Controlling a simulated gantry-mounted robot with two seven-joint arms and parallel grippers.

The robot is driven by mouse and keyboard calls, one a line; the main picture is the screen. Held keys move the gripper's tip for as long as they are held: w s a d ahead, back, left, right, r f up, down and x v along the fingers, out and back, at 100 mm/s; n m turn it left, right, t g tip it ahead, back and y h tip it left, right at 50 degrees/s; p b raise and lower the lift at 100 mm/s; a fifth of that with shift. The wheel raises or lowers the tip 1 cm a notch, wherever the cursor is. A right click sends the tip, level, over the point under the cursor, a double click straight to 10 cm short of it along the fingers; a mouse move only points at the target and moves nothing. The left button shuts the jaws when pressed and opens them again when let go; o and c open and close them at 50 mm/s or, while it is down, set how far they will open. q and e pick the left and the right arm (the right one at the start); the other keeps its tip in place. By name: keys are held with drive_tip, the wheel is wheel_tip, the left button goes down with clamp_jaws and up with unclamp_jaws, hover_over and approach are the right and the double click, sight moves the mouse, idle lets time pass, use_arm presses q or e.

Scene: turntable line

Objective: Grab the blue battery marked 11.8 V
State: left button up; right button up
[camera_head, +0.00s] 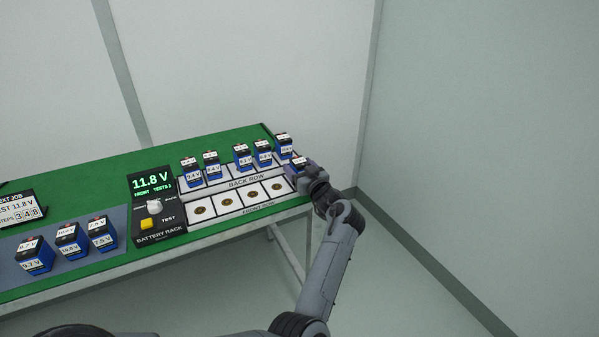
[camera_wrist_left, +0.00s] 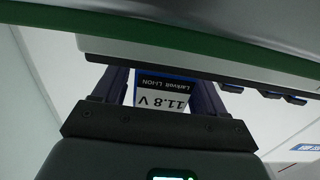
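The blue battery marked 11.8 V (camera_wrist_left: 163,95) shows upside down in the left wrist view, between the two fingers of my left gripper (camera_wrist_left: 160,88). The fingers appear closed against its sides. In the head view my left gripper (camera_head: 301,174) is at the right end of the battery rack, with a blue battery (camera_head: 299,162) at its fingertips. That battery's label is too small to read there, and the gripper hides its lower part. My right gripper is in neither view.
Several blue batteries (camera_head: 242,155) stand in the back row. The front row (camera_head: 228,202) has empty round-contact slots. The black panel (camera_head: 158,205) reads 11.8 V and has a knob and yellow button. Three batteries (camera_head: 68,241) stand on the grey mat at left, near a job sign (camera_head: 22,210).

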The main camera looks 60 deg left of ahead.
use_arm(q)
drive_tip(key=c, duration=1)
drive_tip(key=shift+c, duration=1.1)
drive_tip(key=shift+r, duration=0.15)
